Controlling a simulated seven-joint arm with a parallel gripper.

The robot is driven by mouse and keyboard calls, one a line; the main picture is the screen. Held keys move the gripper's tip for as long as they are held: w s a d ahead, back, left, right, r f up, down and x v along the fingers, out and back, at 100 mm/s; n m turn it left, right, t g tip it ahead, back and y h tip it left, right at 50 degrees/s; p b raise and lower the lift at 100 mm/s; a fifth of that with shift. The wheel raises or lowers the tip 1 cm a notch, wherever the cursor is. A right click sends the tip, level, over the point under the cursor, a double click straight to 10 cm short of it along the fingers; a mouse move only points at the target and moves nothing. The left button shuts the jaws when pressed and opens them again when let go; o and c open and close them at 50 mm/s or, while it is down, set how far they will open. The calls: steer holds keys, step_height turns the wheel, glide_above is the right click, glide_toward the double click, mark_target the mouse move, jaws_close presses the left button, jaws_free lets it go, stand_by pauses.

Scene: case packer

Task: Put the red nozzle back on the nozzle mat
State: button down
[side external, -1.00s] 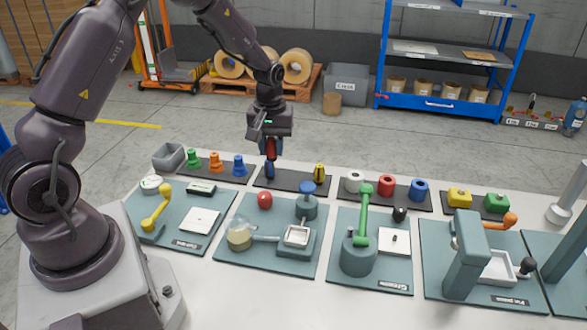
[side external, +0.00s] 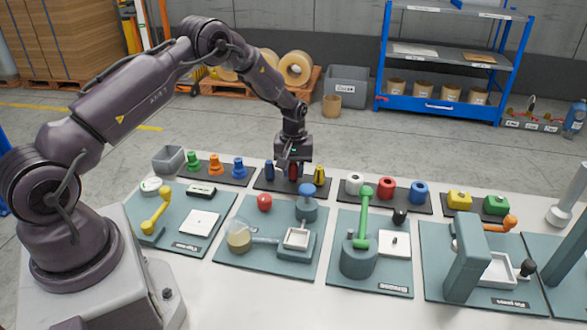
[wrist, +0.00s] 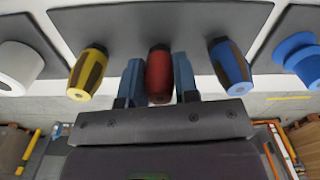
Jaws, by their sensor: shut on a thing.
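My gripper (side external: 293,170) is shut on the red nozzle (side external: 293,173), which stands about upright between the two fingers. In the wrist view the red nozzle (wrist: 158,72) sits between the blue-grey fingertips. The dark nozzle mat (side external: 262,183) lies beneath it, and the blue nozzle (side external: 269,170) and yellow nozzle (side external: 319,175) stand on the mat on either side. The red nozzle is in the gap between them, at or just above the mat. The fingers partly hide its lower end, so I cannot tell if it touches the mat.
A mat with green, orange and blue pieces (side external: 238,167) lies to the left. A mat with white, red and blue rolls (side external: 387,188) lies to the right. A red knob (side external: 264,202) and the teal machine plate (side external: 240,255) stand in front.

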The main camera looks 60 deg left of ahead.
steer(key=c, duration=0.9)
jaws_free()
steer(key=shift+f, duration=0.15)
steer(key=shift+o, duration=0.2)
